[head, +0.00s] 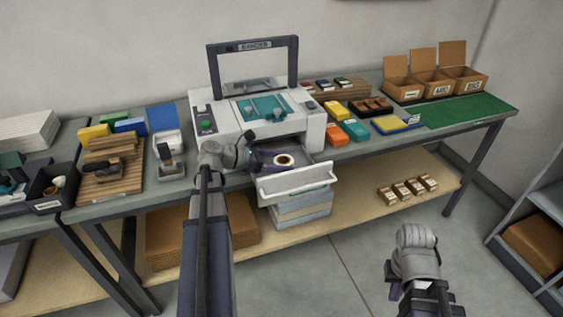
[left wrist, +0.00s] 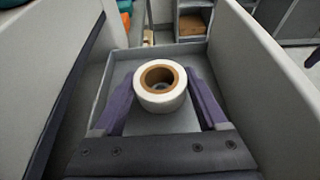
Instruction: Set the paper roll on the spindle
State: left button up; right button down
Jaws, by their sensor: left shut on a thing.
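The white paper roll (head: 284,160) with its brown core is at the printer's open drawer (head: 296,183). My left gripper (head: 277,160) is shut on the roll. In the left wrist view, its two purple fingers (left wrist: 161,98) flank the roll (left wrist: 162,101), whose core faces up, inside the drawer walls. A small grey shape shows through the core; I cannot tell if it is the spindle, or whether the roll rests on the drawer floor. The spindle is otherwise hidden. My right gripper (head: 410,262) is low at the right, away from the table, its fingers unclear.
The printer (head: 203,118) stands behind the drawer with its lid frame raised. A grey tray (head: 170,171) is to its left. Orange and teal boxes (head: 354,131) stand to its right, and a green mat (head: 470,109) lies farther right. The floor before the table is clear.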

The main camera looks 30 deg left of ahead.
pick_arm(q)
jog(key=shift+f+b, duration=0.8)
jog(key=shift+b, duration=0.05)
dwell(0.6)
jog(key=shift+r, duration=0.25)
jog(key=shift+r+p, duration=0.55)
jog(key=shift+p, duration=0.3)
jog(key=shift+f+b, duration=0.8)
jog(key=shift+b, duration=0.05)
dwell(0.4)
jog(key=o, duration=1.1)
jog(key=p+v, duration=0.4)
jog(key=v, duration=0.7)
jog(key=shift+r, duration=0.1)
dwell(0.4)
